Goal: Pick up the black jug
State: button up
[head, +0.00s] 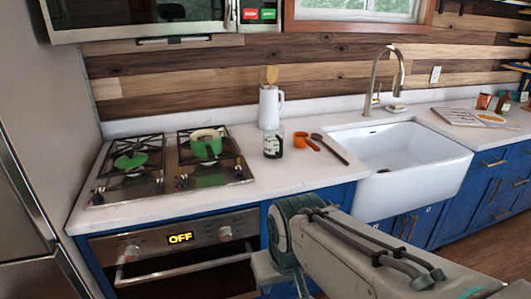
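I cannot make out a black jug for certain in the head view. A white jug (269,107) holding wooden utensils stands upright at the back of the counter, between the stove and the sink. In front of it is a small glass jar (273,146) with a dark label. A small brown bottle (504,102) stands on the far right counter, with a dark shape at the picture edge beside it that is too small to identify. My arm reaches in from the lower right, below the counter front. My gripper is not visible.
A green pot (206,147) and a green lid (131,160) sit on the gas stove (167,184). An orange scoop (305,141) and a dark spoon (331,149) lie left of the white sink (398,168). An open book (475,118) lies right. The counter's front strip is clear.

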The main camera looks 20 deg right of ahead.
aim_at(273, 134)
jog(key=k, duration=0.85)
jog(key=z, duration=0.85)
jog(key=i, duration=1.75)
jog(key=u, duration=0.9)
jog(key=i, duration=0.55)
jog(key=u, duration=0.5)
